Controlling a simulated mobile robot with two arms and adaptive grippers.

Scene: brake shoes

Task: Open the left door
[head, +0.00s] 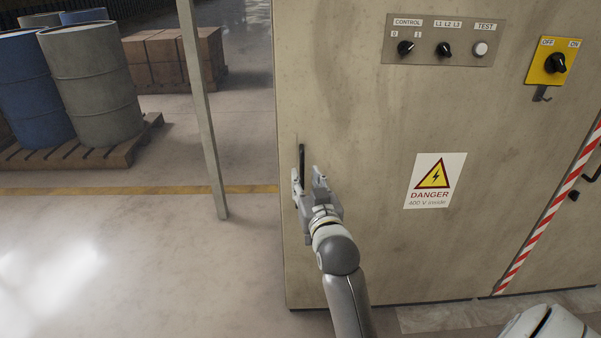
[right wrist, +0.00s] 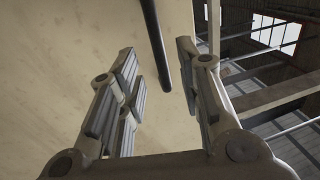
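The left door (head: 350,120) is a broad beige cabinet panel with a danger sign; it looks shut. Its handle (head: 302,156) is a thin dark vertical bar near the panel's left edge. My right gripper (head: 308,180) is at the handle's lower part, with a finger on each side of it. In the right wrist view the gripper (right wrist: 158,62) is open, and the dark handle (right wrist: 155,40) runs between the fingers with gaps on both sides. The handle's lower end shows free there. My left gripper is not in view.
A control panel (head: 443,40) and a yellow switch (head: 553,62) are above on the cabinet. A red-white stripe (head: 545,220) runs at right, beside another dark handle (head: 592,165). A grey post (head: 204,120) stands left of the cabinet. Barrels (head: 92,85) stand farther back; the left floor is clear.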

